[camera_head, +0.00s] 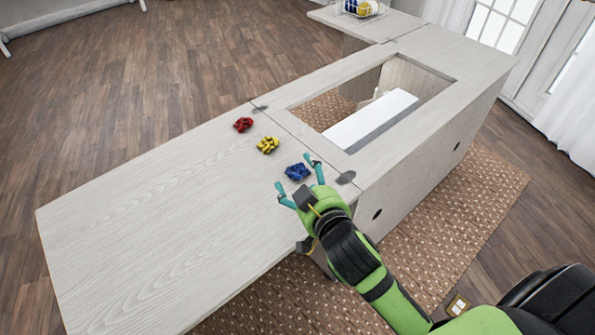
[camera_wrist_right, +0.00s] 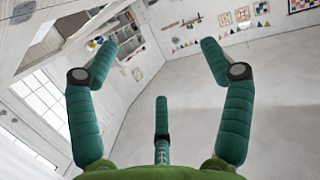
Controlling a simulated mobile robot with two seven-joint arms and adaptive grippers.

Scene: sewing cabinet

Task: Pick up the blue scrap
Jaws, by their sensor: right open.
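The blue scrap (camera_head: 298,172) is a small crumpled bundle on the pale wooden top of the sewing cabinet (camera_head: 180,215). It is the nearest to me of a row of three scraps. My right gripper (camera_head: 297,180) is open, with its teal fingers spread at the blue scrap, one on either side in the head view. I cannot tell whether they touch it. The right wrist view shows the open fingers of my right gripper (camera_wrist_right: 160,70) with nothing between them, and no scrap shows there. My left gripper is not in view.
A yellow scrap (camera_head: 267,145) and a red scrap (camera_head: 243,124) lie farther back in the row. Right of them is a rectangular opening with a white block (camera_head: 370,118) inside. A wire basket (camera_head: 360,9) stands at the far end. The cabinet top's left part is clear.

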